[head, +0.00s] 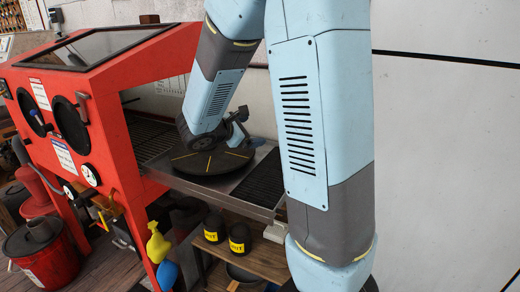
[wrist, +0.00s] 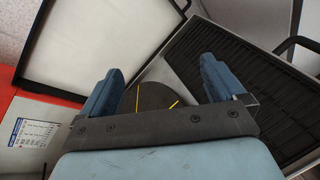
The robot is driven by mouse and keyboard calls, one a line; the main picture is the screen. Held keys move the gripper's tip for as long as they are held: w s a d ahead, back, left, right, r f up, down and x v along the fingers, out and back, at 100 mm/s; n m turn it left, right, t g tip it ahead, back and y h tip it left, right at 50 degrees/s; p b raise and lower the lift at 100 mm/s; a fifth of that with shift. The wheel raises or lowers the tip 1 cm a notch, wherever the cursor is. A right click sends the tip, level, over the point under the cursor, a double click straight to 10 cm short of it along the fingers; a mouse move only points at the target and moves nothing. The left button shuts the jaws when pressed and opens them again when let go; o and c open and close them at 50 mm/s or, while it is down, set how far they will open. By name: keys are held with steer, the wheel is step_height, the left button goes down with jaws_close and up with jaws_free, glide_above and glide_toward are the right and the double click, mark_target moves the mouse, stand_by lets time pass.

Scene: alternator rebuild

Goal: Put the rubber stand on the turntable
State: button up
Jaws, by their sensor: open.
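The turntable (head: 210,160) is a black disc with yellow radial lines on the metal bench beside the red cabinet. Part of it shows between my fingers in the wrist view (wrist: 150,97). My gripper (head: 240,118) is above the turntable's back right side in the head view. In the wrist view its two blue fingers (wrist: 160,78) are apart, with nothing held between them. I cannot make out a rubber stand for certain in either view; my arm hides part of the bench.
The red cabinet (head: 115,110) stands open-sided left of the turntable. A dark ribbed mat (head: 262,180) lies to its right. Black pots with yellow labels (head: 238,237) stand on the wooden shelf below. A yellow spray bottle (head: 157,245) hangs at the cabinet's side.

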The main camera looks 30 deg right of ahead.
steer(key=s+d+r+m+g+y, duration=0.25)
steer(key=s+m, duration=0.25)
steer(key=s, duration=0.3)
steer(key=s+a+r+m+t+y, duration=0.1)
steer(key=s+a+r+m+y, duration=0.1)
steer(key=s+a+m+y, duration=0.3)
steer(key=s+a+r+m+t+y, duration=0.1)
steer(key=s+a+m+y, duration=0.4)
steer(key=s, duration=0.6)
steer(key=shift+s+a+r+m, duration=0.3)
steer(key=shift+a+r+m, duration=0.35)
steer(key=shift+r+m, duration=0.1)
